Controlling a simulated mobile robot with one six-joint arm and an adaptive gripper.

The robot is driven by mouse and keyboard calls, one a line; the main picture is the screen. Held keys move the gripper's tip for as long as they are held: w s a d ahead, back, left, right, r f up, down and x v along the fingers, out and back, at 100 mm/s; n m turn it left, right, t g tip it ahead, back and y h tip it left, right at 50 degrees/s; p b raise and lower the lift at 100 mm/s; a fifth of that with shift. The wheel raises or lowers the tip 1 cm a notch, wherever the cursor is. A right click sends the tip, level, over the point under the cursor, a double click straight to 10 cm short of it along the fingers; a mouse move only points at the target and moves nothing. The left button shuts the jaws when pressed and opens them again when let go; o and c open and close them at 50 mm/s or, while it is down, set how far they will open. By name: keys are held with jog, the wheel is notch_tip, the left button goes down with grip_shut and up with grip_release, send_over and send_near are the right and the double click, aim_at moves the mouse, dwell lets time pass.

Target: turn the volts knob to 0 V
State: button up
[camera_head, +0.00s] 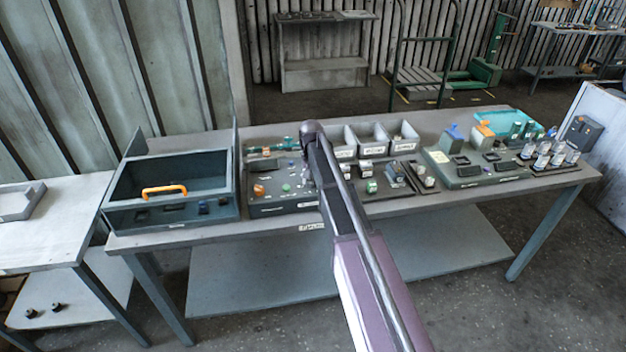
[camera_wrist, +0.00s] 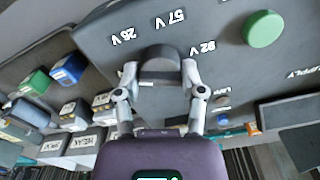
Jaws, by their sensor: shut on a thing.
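The volts knob (camera_wrist: 160,66) is a dark grey round knob on a grey panel (camera_wrist: 215,70) in the wrist view. My gripper (camera_wrist: 160,68) has one finger on each side of it and is shut on it. I see no 0 V mark, and I cannot tell where the knob points. In the head view the panel (camera_head: 282,208) lies on the table, and my arm hides the knob.
A green round button (camera_wrist: 263,29) is on the same panel near the knob. In the head view, an open box (camera_head: 120,215) with an orange handle (camera_head: 164,191) stands left. Grey bins (camera_head: 372,136) stand behind my arm. Other panels and small parts crowd the table's right.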

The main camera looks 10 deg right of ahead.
jog(key=shift+s+n, duration=0.15)
jog(key=shift+n, duration=0.55)
dwell(1.2)
jog(key=o, duration=1.1)
jog(key=shift+o, duration=0.3)
